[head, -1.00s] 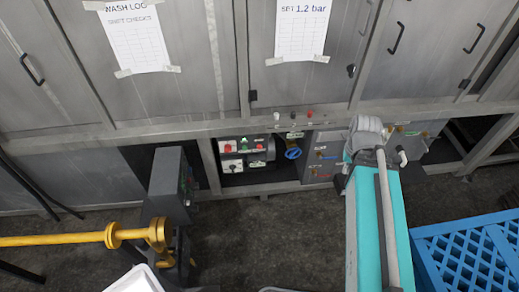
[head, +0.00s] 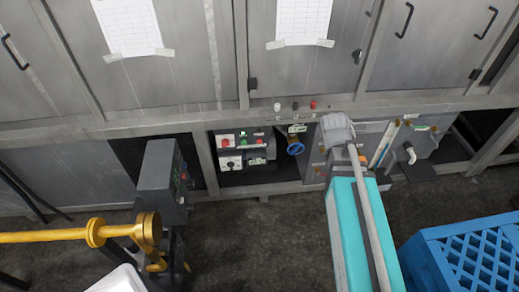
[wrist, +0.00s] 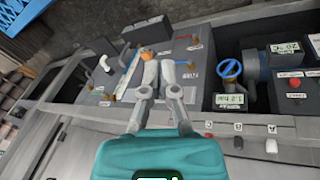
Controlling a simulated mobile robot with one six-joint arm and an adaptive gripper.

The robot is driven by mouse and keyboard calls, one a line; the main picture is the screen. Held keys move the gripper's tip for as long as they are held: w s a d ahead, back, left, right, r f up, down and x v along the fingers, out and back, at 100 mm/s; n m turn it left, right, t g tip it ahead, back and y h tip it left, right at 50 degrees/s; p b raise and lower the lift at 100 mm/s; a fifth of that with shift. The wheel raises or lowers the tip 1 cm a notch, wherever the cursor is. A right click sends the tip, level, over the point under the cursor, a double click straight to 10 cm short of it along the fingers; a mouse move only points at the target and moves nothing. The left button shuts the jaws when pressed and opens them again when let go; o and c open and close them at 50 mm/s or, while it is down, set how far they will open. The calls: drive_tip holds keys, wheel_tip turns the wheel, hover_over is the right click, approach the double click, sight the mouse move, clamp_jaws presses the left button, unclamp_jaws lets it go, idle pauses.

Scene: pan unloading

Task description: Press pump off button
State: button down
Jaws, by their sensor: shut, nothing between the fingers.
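A small control box with a red button (head: 228,139) and a green button (head: 245,138) sits in the open bay under the cabinets. A box with a red button (wrist: 295,83) also shows at the right of the wrist view. Which button is the pump off button cannot be read. Red (head: 313,104), black (head: 295,105) and white (head: 277,106) knobs sit on the rail above. My gripper (wrist: 159,66) is shut and empty in the wrist view, over the grey panel left of the bay there.
A blue-handled valve (head: 295,149) stands beside the control box. A grey panel (wrist: 186,70) with small taps lies below my gripper. A dark box on a stand (head: 160,185) and a yellow pipe (head: 60,236) are at left. A blue crate (head: 470,250) is at lower right.

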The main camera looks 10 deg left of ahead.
sight(259, 142)
drive_tip(key=w+a+f+t+h+b, duration=0.25)
drive_tip(key=w+a+f+b, duration=0.25)
drive_tip(key=f+b, duration=0.3)
drive_tip(key=w+a+f+t+h+b, duration=0.1)
drive_tip(key=w+a+f+t+b, duration=0.25)
drive_tip(key=a+f+b, duration=0.45)
drive_tip(key=w+a+f+t+b, duration=0.2)
drive_tip(key=a+f+b, duration=0.2)
drive_tip(key=a+b, duration=0.3)
drive_tip(key=w+a+f+n+t+b, duration=0.1)
drive_tip(key=w+a+f+t+b, duration=0.1)
drive_tip(key=a+b, duration=0.6)
drive_tip(key=f+t+b, duration=0.1)
drive_tip(key=f+b, duration=0.1)
drive_tip(key=b, duration=0.2)
drive_tip(key=shift+w+a, duration=0.15)
drive_tip(key=shift+w, duration=0.25)
drive_tip(key=shift+w+r+y, duration=0.1)
drive_tip(key=shift+y, duration=0.15)
drive_tip(key=w+a, duration=0.2)
drive_tip(key=w, duration=0.6)
drive_tip(key=shift+a, duration=0.35)
